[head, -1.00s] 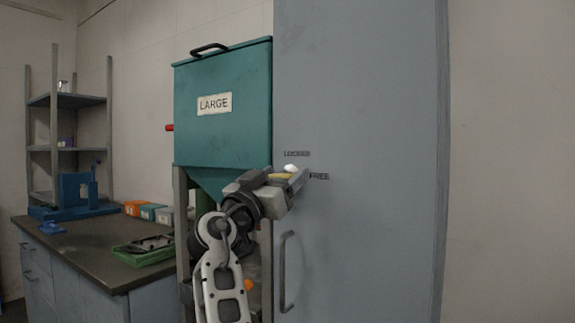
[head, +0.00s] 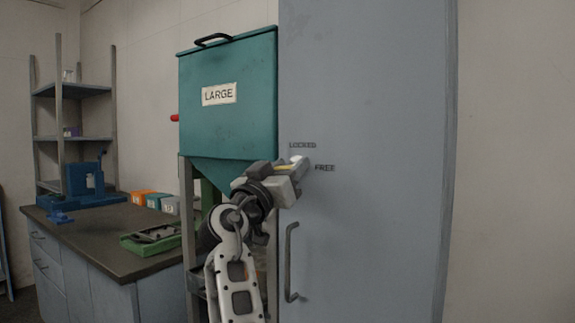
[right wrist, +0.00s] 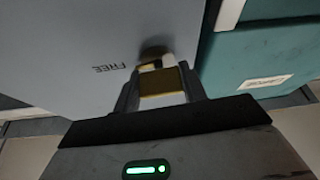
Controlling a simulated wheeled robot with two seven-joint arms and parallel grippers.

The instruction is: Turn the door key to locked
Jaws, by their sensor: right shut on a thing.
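The tall grey-blue door (head: 365,120) carries the printed words LOCKED (head: 302,146) and, lower and to the right, FREE (head: 325,168). My right gripper (head: 298,167) is at the door beside these words, shut on the door key. The key's brass-coloured head (right wrist: 162,86) shows between the two fingers in the right wrist view, in front of a dark round lock (right wrist: 152,53). FREE also shows there, left of the fingers. In the head view the fingers mostly hide the key, so its exact angle is hard to tell. My left gripper is out of view.
A door handle (head: 290,262) stands out below my right gripper. A teal hopper (head: 228,115) marked LARGE is just left of the door. Further left, a dark-topped bench (head: 95,243) holds a green tray (head: 152,243), small boxes and a blue device (head: 85,190).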

